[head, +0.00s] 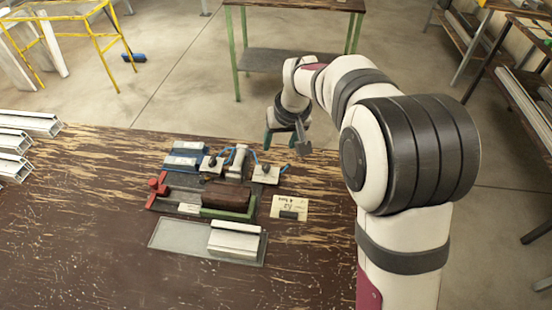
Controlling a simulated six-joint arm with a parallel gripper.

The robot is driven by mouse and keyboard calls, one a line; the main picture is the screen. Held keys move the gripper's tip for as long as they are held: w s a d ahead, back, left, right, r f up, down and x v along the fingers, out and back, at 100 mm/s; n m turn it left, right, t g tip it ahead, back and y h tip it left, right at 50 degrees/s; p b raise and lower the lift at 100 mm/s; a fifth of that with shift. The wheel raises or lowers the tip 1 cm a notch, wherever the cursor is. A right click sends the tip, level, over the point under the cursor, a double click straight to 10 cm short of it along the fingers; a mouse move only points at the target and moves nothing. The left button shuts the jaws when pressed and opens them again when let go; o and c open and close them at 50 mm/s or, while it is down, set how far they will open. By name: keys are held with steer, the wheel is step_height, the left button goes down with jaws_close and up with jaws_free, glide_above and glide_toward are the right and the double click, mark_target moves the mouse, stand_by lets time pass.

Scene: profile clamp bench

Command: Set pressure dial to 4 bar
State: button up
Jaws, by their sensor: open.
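A clamp fixture stands on the worn brown bench (90,235). A blue hose links two small pale blocks at its back, a left block (212,164) and a right block (265,174). Each has a small dark part on top. I cannot tell which carries the pressure dial, and no dial reading is legible. A pale card (289,207) with handwriting and a dark strip lies right of the fixture; its text is too small to read surely. My gripper (281,139) is open, pointing down beyond the fixture's back right, apart from the blocks.
A red clamp handle (157,185) is at the fixture's left, beside a brown block (226,195) and green bar (228,214). A grey tray (180,238) holds pale profiles (235,239) in front. More profiles (20,140) lie far left. The front bench is clear.

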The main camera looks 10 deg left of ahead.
mark_target(267, 167)
steer(key=w+a+f, duration=0.1)
steer(key=f, duration=0.3)
steer(key=w+a+f+n, duration=0.1)
steer(key=f, duration=0.4)
steer(key=w+a+f+n+t, duration=0.1)
steer(key=w+a+f, duration=0.1)
steer(key=f, duration=0.3)
steer(key=shift+w, duration=0.1)
jaws_close()
